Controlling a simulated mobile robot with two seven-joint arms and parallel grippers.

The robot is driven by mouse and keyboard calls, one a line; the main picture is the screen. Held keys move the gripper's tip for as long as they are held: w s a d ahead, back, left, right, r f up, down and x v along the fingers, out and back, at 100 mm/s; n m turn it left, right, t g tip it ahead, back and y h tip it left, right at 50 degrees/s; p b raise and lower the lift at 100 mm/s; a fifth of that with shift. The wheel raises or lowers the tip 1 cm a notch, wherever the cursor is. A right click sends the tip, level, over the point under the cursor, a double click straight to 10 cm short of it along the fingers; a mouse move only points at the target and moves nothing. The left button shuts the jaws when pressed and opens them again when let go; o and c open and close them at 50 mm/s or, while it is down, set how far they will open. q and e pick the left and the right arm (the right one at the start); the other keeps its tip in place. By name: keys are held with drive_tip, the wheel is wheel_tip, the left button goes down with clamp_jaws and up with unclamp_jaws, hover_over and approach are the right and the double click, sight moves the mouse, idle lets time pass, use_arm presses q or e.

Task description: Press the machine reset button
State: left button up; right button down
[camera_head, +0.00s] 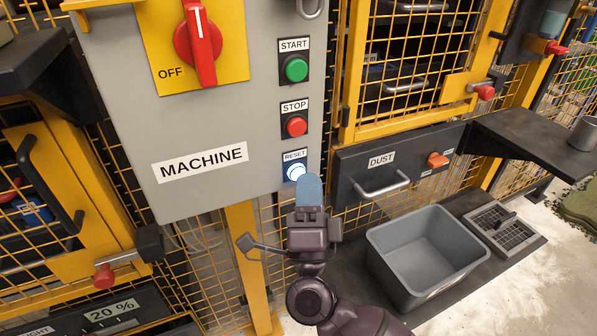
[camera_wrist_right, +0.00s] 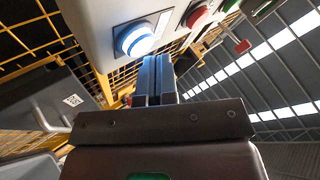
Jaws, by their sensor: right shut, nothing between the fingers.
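The reset button (camera_head: 295,173) is a lit white-blue round button under a RESET label at the lower right of the grey MACHINE panel (camera_head: 120,110). In the right wrist view the reset button (camera_wrist_right: 134,39) is large, with a blue and white face. My right gripper (camera_head: 309,190) is shut and empty, its blue fingertips just below and right of the button. The right gripper (camera_wrist_right: 158,66) in the wrist view points up beside the button; I cannot tell whether it touches. My left gripper is out of view.
Above are the red stop button (camera_head: 296,127), green start button (camera_head: 296,69) and red rotary switch (camera_head: 199,42). To the right are the dust drawer (camera_head: 350,169) with a metal handle, a grey bin (camera_head: 383,262) and a dark shelf (camera_head: 540,140). Yellow mesh fencing surrounds the panel.

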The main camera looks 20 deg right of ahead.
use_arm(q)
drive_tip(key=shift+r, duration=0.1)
use_arm(e)
drive_tip(key=shift+w, duration=0.4)
idle(0.7)
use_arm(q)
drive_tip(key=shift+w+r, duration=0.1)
use_arm(e)
drive_tip(key=shift+s, duration=0.2)
use_arm(q)
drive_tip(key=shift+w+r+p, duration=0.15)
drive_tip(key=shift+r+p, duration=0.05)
drive_tip(key=shift+p, duration=0.1)
use_arm(e)
drive_tip(key=shift+s, duration=0.65)
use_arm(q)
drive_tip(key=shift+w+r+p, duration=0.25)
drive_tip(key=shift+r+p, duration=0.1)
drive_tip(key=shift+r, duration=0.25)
use_arm(e)
drive_tip(key=s, duration=0.5)
